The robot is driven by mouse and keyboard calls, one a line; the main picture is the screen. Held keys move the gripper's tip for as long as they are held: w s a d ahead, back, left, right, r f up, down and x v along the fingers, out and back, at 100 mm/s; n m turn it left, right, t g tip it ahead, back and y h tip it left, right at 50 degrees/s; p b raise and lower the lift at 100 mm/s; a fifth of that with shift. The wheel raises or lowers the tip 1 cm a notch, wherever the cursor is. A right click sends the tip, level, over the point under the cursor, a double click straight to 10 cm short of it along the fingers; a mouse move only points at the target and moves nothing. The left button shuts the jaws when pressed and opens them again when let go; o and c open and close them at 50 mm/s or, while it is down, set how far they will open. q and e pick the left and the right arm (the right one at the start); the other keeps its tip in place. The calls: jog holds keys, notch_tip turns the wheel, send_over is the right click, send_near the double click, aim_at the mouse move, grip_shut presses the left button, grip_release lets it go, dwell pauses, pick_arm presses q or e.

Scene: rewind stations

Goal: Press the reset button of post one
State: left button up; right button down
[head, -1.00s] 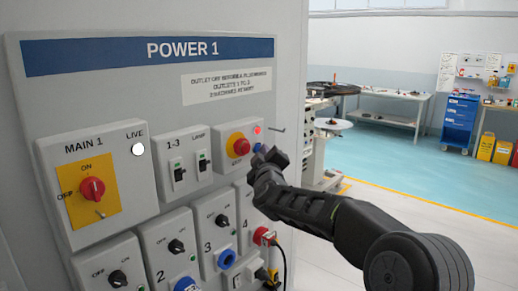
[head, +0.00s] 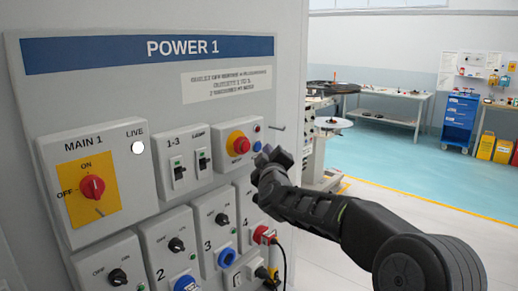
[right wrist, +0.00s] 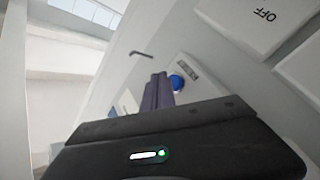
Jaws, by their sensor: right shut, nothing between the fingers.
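The grey POWER 1 panel (head: 110,95) fills the left of the head view. On its upper right box sit a red knob on yellow (head: 239,144), a small red lamp (head: 257,128) and a small blue button (head: 257,146). My right gripper (head: 268,155) is shut and empty, its tips just right of and below the blue button. In the right wrist view the blue button (right wrist: 177,82) shows just right of the shut fingers (right wrist: 157,92), with a label beside it too small to read. A small gap seems to lie between tips and button. My left gripper is out of view.
A thin peg or hook (head: 277,128) sticks out of the panel right of the lamp. Below are outlet boxes with black switches; a red plug (head: 263,235) with a cable hangs under the gripper. Workbenches and a blue cabinet (head: 460,120) stand far back; the floor between is clear.

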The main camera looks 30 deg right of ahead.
jog(key=s, duration=0.1)
jog(key=s+d+b, duration=0.1)
jog(key=s, duration=0.3)
jog(key=shift+d, duration=0.25)
jog(key=shift+w, duration=0.1)
dwell(0.9)
